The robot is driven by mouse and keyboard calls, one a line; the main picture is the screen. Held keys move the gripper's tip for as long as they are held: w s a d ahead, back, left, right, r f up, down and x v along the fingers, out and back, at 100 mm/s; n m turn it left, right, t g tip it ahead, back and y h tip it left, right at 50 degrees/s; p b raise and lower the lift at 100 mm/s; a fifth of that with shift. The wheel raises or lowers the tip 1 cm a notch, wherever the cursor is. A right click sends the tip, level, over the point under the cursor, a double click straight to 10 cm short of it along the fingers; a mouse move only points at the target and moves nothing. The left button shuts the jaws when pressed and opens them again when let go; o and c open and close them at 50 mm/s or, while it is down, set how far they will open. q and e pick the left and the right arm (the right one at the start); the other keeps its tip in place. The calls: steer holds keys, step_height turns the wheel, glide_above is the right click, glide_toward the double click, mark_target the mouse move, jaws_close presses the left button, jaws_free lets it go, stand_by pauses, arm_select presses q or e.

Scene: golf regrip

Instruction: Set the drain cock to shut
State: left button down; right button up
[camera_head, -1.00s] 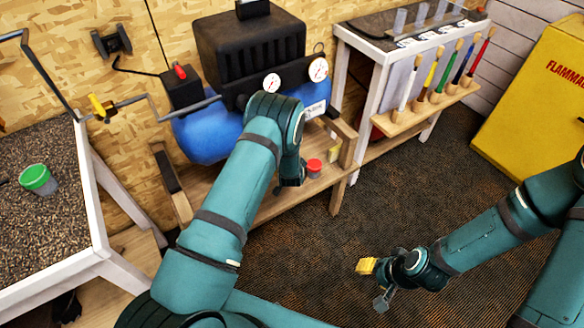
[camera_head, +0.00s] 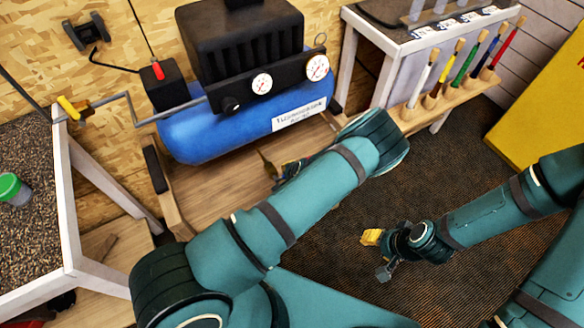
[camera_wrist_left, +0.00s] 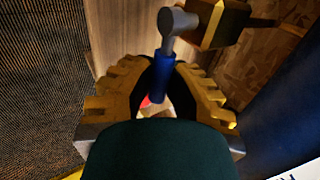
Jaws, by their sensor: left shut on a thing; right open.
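The drain cock shows in the left wrist view as a grey lever (camera_wrist_left: 175,22) with a blue grip (camera_wrist_left: 161,78), beside a dark block with a yellow line (camera_wrist_left: 222,20). My left gripper (camera_wrist_left: 160,68) has its yellow fingers on either side of the blue grip and is shut on it. In the head view, the left gripper (camera_head: 277,168) is under the blue compressor tank (camera_head: 215,132), mostly hidden by my forearm; I cannot make out the cock there. My right gripper (camera_head: 377,255) is open and empty above the dark floor.
A wooden low shelf (camera_head: 215,195) lies under the tank. A red thing (camera_wrist_left: 146,101) shows between the left fingers. A yellow-handled valve (camera_head: 72,107) is on the pipe at left. A brush rack (camera_head: 440,100) and yellow cabinet (camera_head: 540,110) stand right. Dark floor is open at centre right.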

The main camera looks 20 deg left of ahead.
arm_select(q)
steer(key=shift+a, duration=0.1)
steer(key=c, duration=0.9)
jaws_free()
steer(key=shift+s+d+r, duration=0.15)
steer(key=shift+d+r, duration=0.15)
steer(key=shift+r, duration=0.1)
steer(key=v, duration=1.1)
steer(key=shift+s, duration=0.1)
